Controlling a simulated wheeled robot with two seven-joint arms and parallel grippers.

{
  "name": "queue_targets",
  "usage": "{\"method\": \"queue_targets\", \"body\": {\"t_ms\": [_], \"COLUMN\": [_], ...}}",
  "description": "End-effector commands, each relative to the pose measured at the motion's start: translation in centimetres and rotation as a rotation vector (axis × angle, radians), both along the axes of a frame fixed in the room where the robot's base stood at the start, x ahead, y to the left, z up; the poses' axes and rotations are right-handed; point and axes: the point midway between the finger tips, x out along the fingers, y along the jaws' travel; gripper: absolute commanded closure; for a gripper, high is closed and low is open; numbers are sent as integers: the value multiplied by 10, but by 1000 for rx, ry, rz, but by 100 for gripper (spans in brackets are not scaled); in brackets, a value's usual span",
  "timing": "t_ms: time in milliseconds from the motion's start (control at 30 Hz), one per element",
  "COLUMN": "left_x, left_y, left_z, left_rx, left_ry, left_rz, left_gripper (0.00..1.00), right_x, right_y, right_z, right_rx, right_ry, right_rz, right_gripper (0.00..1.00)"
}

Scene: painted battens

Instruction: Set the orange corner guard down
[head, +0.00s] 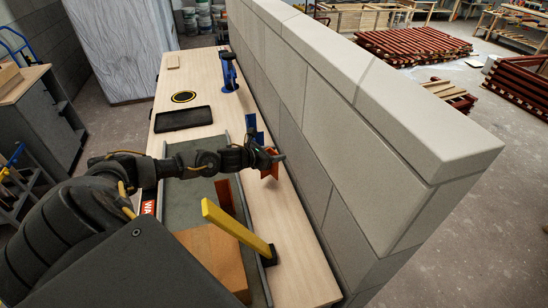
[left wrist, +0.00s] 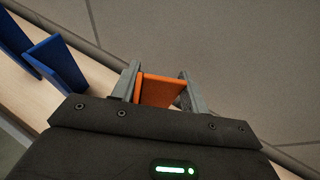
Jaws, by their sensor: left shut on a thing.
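The orange corner guard (head: 267,168) is in my left gripper (head: 275,156), over the pale wooden bench top close to the grey block wall. In the left wrist view the orange corner guard (left wrist: 161,91) sits between the two grey fingers of the left gripper (left wrist: 162,88), which is shut on it. I cannot tell whether its lower edge touches the bench. My right gripper is not in view.
Blue angled pieces (head: 254,133) stand just beyond the gripper; they show left in the wrist view (left wrist: 55,65). The block wall (head: 330,130) borders the bench's right side. A yellow batten (head: 235,229), wooden block (head: 212,256) and black tray (head: 184,118) are nearby.

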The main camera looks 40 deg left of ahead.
Motion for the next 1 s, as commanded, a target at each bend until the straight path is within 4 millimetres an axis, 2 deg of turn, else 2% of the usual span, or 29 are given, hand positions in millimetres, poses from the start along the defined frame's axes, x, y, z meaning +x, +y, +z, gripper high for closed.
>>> {"method": "queue_targets", "body": {"t_ms": [100,200,567,600,700,767,1000], "left_x": [-1,-1,-1,-1,-1,-1,-1], "left_y": [-1,-1,-1,-1,-1,-1,-1], "left_z": [-16,-22,-28,-28,-26,-26,-26], "left_rx": [-2,-1,0,0,0,0,0], "left_ry": [5,2,2,2,3,3,3], "left_rz": [0,-1,-1,-1,-1,-1,-1], "left_gripper": [90,90,90,54,41,34,34], "right_x": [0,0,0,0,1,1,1], "right_y": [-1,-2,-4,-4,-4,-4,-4], "right_z": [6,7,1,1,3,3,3], "right_rx": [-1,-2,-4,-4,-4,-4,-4], "right_ry": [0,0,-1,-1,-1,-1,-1], "right_rz": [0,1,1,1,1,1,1], "right_gripper": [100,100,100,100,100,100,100]}}
